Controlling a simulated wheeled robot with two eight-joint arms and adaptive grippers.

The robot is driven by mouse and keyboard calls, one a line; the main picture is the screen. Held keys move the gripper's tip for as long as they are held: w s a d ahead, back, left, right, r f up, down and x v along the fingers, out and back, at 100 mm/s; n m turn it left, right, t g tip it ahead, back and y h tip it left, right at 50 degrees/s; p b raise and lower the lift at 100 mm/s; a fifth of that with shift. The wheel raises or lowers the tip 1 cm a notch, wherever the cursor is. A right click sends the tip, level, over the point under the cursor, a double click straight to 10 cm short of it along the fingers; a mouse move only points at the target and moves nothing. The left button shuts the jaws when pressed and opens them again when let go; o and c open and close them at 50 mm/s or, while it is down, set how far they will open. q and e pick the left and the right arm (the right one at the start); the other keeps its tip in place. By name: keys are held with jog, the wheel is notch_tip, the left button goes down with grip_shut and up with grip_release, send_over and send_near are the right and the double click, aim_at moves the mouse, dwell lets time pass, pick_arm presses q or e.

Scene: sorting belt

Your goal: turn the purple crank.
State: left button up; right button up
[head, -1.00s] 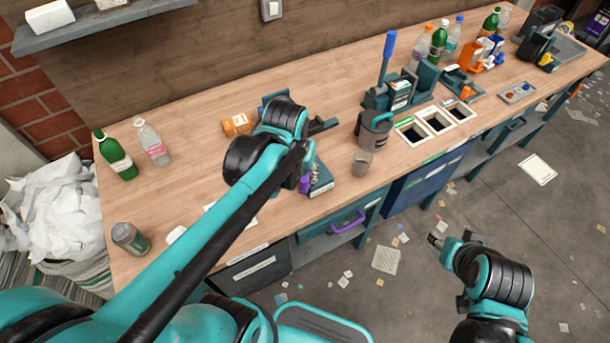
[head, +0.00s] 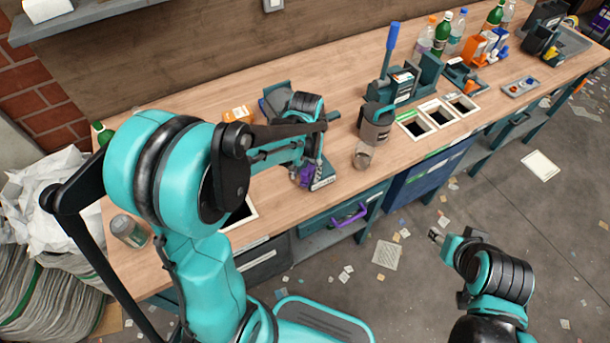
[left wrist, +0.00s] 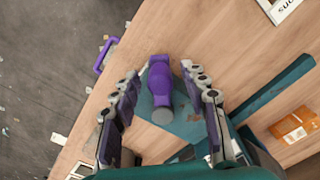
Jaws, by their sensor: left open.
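The purple crank (left wrist: 160,85) shows in the left wrist view as a rounded purple handle with a grey end, above a teal base. In the head view a purple part of it (head: 306,176) shows beside my left gripper, on a small teal device on the bench; the rest is hidden by the gripper. My left gripper (left wrist: 163,72) is open, with one finger on each side of the crank; I cannot tell whether they touch it. My right gripper (head: 437,237) hangs over the floor in front of the bench, away from the crank; its jaws are too small to read.
A purple drawer handle (head: 349,215) sticks out of the bench front. An orange box (head: 238,114) stands behind the arm. A grey pitcher (head: 377,122) and a clear cup (head: 362,157) stand to the right.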

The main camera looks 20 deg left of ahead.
pick_arm(q)
jog(key=shift+f, duration=0.3)
grip_shut()
jog(key=shift+a, duration=0.15)
jog(key=shift+w+a+m, duration=1.3)
jog(key=shift+w+m, duration=0.2)
jog(key=shift+m, duration=1.75)
jog(key=shift+w+a+m, duration=1.35)
jog(key=shift+w+m, duration=0.2)
jog(key=shift+m, duration=1.75)
jog(key=shift+w+a+m, duration=1.3)
jog(key=shift+w+m, duration=0.2)
jog(key=shift+m, duration=1.75)
